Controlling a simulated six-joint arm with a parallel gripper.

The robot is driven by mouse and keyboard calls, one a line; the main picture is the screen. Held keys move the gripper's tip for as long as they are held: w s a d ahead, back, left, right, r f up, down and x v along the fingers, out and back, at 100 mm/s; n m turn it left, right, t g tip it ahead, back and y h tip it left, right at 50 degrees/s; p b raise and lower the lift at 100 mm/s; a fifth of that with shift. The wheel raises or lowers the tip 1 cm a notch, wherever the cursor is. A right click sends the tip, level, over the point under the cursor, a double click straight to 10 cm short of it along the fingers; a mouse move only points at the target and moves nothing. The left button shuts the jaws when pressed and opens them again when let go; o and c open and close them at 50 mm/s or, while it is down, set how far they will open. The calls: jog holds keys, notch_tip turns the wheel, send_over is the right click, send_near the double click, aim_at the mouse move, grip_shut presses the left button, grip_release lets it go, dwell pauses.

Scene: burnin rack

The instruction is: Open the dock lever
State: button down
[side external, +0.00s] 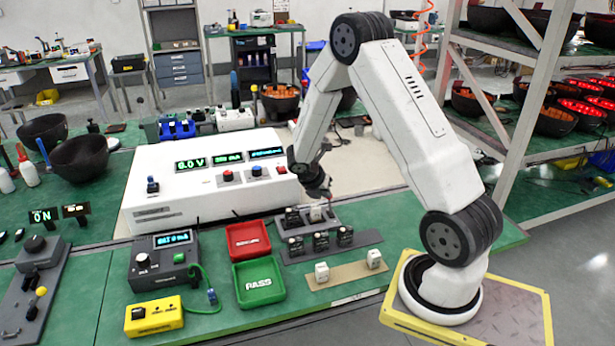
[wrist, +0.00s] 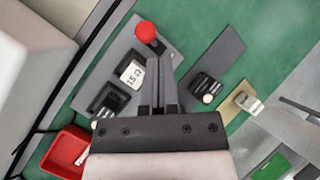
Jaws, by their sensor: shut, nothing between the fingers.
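The lever's red ball knob (wrist: 147,31) stands at the upper end of the grey dock plate (wrist: 175,58) in the wrist view. The plate carries black sockets, one of them holding a white block (wrist: 130,73) marked 15 Ω. My gripper (wrist: 161,62) is shut and empty, its fingertips below the knob in the picture and apart from it. In the side view my gripper (side external: 320,192) hangs low above the dock, close to the white block (side external: 316,213). The knob is hard to make out there.
Black modules (side external: 321,241) stand on a grey strip beside the dock. White blocks (side external: 322,272) stand on a tan strip nearer the front edge. A red tray (side external: 248,240) and a green PASS tray (side external: 258,282) lie left of them. A white instrument console (side external: 150,205) stands behind.

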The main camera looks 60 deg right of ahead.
jog(key=w+v, duration=0.1)
jog(key=v, duration=1.2)
jog(key=shift+a+f, duration=0.3)
jog(key=shift+a, duration=0.05)
jog(key=shift+a, duration=0.1)
jog(key=s+a+m+t+y, duration=0.2)
jog(key=s+a+m+y, duration=0.1)
jog(key=a+m, duration=0.6)
jog(key=s+a+m+t+y, duration=0.2)
jog(key=s+a+m, duration=0.3)
jog(key=a+m, duration=0.5)
jog(key=shift+s+a+f+t+y, duration=0.3)
jog(key=shift+a+t+y, duration=0.15)
jog(key=shift+y, duration=0.25)
